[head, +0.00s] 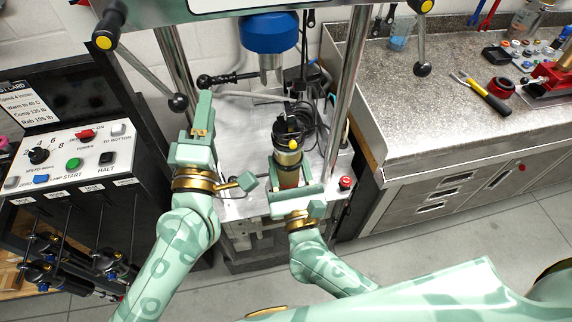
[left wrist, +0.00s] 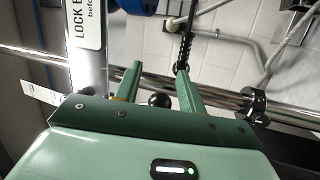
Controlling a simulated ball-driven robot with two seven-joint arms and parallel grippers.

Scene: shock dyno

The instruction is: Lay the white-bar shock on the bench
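A shock with a black top and amber-gold body (head: 289,172) stands roughly upright in the middle of the dyno, below and apart from the blue upper head (head: 268,33). No white bar can be made out on it. My right gripper (head: 292,185) has its fingers on both sides of the body and appears shut on it; the shock's lower end is hidden. My left gripper (head: 203,112) is beside the left column, holding nothing. In the left wrist view its fingers (left wrist: 159,85) are apart, with a black ball knob showing between them. The bench (head: 425,95) is at the right.
Chrome columns (head: 348,85) flank the dyno. A control panel (head: 75,155) and several hanging shocks (head: 50,250) are at left.

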